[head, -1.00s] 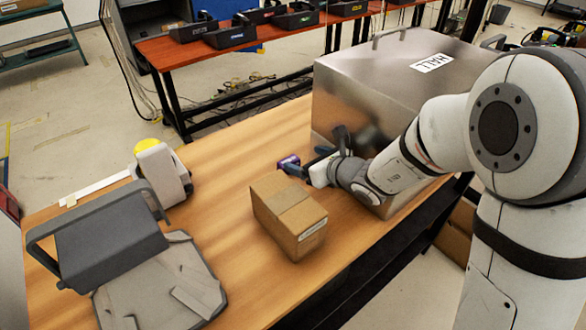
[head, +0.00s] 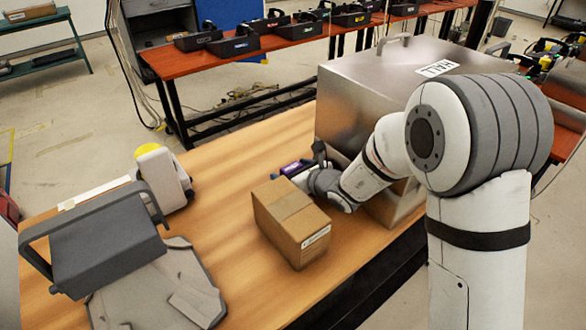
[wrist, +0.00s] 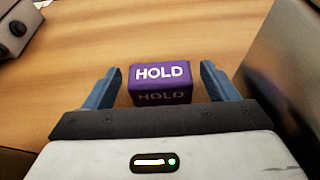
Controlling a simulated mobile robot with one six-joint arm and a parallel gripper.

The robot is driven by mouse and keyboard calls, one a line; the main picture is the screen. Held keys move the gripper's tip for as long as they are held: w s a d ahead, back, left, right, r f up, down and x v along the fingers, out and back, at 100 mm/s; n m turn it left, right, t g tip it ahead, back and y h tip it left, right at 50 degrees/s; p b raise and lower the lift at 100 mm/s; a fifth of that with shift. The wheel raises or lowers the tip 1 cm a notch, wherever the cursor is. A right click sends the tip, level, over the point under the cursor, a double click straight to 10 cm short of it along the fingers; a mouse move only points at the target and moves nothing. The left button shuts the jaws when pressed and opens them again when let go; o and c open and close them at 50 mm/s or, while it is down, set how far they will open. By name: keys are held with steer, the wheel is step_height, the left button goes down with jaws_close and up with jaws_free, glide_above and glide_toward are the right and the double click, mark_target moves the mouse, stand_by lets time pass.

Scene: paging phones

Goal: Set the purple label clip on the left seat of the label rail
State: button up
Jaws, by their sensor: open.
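The purple label clip (wrist: 160,84), marked HOLD, lies on the wooden table in the wrist view. My gripper (wrist: 162,88) is open, with one blue finger on each side of the clip and a small gap at both sides. In the head view the clip (head: 294,167) shows as a small purple patch beside my gripper (head: 300,170), behind the cardboard box. I cannot make out the label rail for certain in any view.
A cardboard box (head: 291,221) stands just in front of my gripper. A large metal cabinet (head: 350,110) marked HALL stands close on the right. A grey handled device (head: 110,245) and a white device with a yellow top (head: 163,175) stand at the left. The table between is clear.

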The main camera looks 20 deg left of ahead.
steer(key=shift+w+a+f, duration=0.25)
steer(key=shift+a, duration=0.2)
steer(key=shift+c, duration=0.6)
steer(key=c, duration=1)
steer(key=shift+r, duration=0.1)
